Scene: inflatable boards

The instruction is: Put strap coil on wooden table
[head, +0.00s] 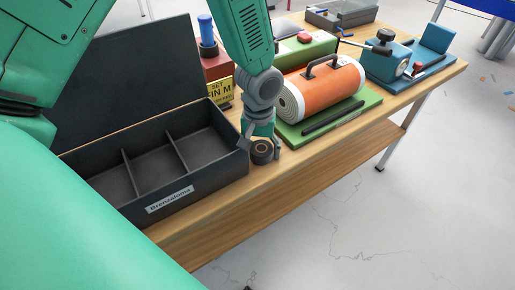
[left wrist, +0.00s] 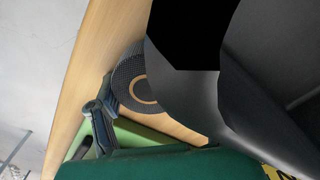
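The strap coil (head: 262,152) is a small dark roll with a tan ring on its face. It is at the wooden table's (head: 300,160) front edge, between the black box and the green board. My left gripper (head: 261,155) is low over it, with its fingers spread to either side of the coil. In the left wrist view the coil (left wrist: 132,80) shows its ribbed side, and one finger (left wrist: 104,98) is close beside it; a dark shape hides the coil's right part. Whether the fingers touch it is unclear. My right gripper is not in view.
An open black box (head: 170,207) with compartments stands left of the coil. Right of it, a green board (head: 350,113) holds an orange and white roll (head: 325,88) and a black bar. A blue tool stand (head: 405,70) is farther right. Bare wood runs along the front edge.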

